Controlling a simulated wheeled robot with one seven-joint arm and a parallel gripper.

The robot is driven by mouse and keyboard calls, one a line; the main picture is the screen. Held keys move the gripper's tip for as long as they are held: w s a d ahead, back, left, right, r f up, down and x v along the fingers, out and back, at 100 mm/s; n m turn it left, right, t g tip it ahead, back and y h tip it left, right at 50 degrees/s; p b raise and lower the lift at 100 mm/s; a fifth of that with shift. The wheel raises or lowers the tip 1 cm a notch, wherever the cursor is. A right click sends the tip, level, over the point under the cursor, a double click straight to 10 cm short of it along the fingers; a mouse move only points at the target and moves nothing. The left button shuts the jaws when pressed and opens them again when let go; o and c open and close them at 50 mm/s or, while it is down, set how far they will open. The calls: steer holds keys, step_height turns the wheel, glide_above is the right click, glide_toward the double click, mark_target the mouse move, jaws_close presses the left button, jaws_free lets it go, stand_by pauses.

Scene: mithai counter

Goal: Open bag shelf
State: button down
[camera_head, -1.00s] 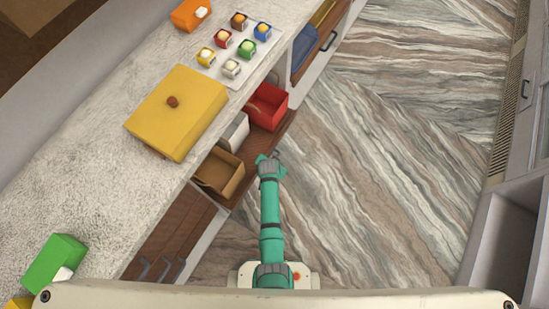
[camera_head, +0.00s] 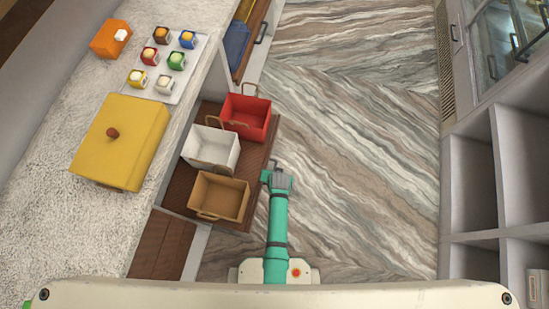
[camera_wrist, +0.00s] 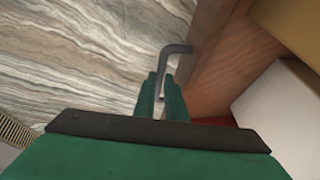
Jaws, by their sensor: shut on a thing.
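The bag shelf (camera_head: 178,198) is a brown pull-out shelf, standing well out from under the counter. It carries a red bag (camera_head: 246,117), a white bag (camera_head: 210,149) and a tan bag (camera_head: 219,195), all open at the top. My gripper (camera_head: 268,174) is at the shelf's front edge. In the wrist view my gripper (camera_wrist: 163,98) is shut on the grey bar handle (camera_wrist: 170,56) of the shelf's wooden front (camera_wrist: 222,62). Part of the handle is hidden between the fingers.
The counter (camera_head: 75,235) on the left bears a yellow box (camera_head: 122,140), an orange box (camera_head: 110,39) and a white tray (camera_head: 190,72) of small coloured boxes. Another drawer (camera_head: 254,40) stands beyond the shelf. Open cubbies (camera_head: 470,185) line the right; the floor (camera_head: 350,150) between is clear.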

steer(key=shift+s+f, duration=0.15)
steer(key=shift+s, duration=0.1)
steer(key=c, duration=1.8)
jaws_free()
steer(key=shift+w, duration=0.15)
steer(key=shift+r, duration=0.2)
steer(key=v, duration=1)
steer(key=shift+r, duration=0.25)
steer(key=shift+s+d, duration=0.1)
steer(key=shift+s, duration=0.1)
